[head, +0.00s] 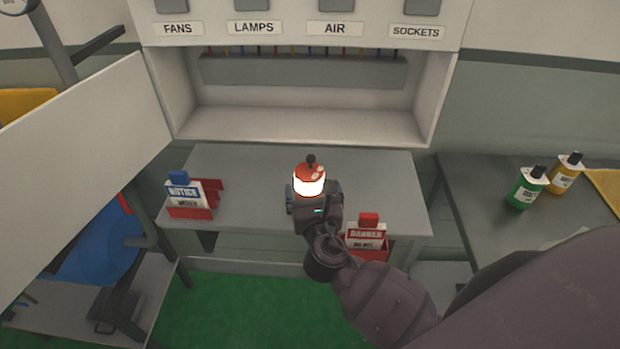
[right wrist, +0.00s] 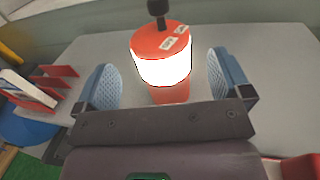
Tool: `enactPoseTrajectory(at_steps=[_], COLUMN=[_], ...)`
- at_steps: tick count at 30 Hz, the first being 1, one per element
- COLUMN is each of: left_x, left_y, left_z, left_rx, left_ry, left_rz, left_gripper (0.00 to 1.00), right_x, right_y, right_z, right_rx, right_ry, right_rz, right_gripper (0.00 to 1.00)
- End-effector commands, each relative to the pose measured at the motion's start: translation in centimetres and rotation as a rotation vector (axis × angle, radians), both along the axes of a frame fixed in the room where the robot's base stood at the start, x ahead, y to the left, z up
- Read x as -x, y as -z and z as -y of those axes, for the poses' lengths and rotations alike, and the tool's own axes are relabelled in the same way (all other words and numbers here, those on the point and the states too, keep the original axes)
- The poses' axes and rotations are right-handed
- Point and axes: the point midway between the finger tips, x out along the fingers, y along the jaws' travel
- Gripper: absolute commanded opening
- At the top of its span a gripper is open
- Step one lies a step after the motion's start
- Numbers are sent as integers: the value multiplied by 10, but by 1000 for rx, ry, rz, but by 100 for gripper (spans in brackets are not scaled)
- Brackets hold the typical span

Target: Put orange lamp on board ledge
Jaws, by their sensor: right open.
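The orange lamp (head: 309,173) has an orange cap and base, a glowing white band and a dark knob on top. It appears upright at the grey table (head: 240,160). My right gripper (head: 314,193) is open around it. In the right wrist view the lamp (right wrist: 162,62) is between the two blue finger pads of the gripper (right wrist: 166,80), with a gap on each side. The gripper hides part of its lower end. The board ledge (head: 300,123) is the empty pale bottom of the wall board's recess, behind and above the table. My left gripper is not in view.
A red holder with a blue-topped notice tag (head: 185,195) stands at the table's left. A red danger tag holder (head: 367,238) is at its front right. The board's open door (head: 90,170) juts out at left. Green (head: 527,190) and yellow (head: 565,175) bottles stand on the right bench.

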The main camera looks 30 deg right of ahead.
Motion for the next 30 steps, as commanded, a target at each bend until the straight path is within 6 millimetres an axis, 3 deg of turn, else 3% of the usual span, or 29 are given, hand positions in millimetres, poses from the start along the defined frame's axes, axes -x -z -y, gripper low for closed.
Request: enactPoseTrajectory(at_steps=[6, 12, 30], left_x=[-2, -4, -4], left_y=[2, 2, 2], left_z=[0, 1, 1], left_rx=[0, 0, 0], left_ry=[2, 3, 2], left_rz=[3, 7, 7], left_gripper=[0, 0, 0], right_x=[38, 58, 62], right_y=[0, 0, -1], right_z=[-14, -21, -23], right_rx=[-2, -1, -1], right_ry=[1, 1, 1], right_rz=[0, 0, 1], right_gripper=[96, 96, 96])
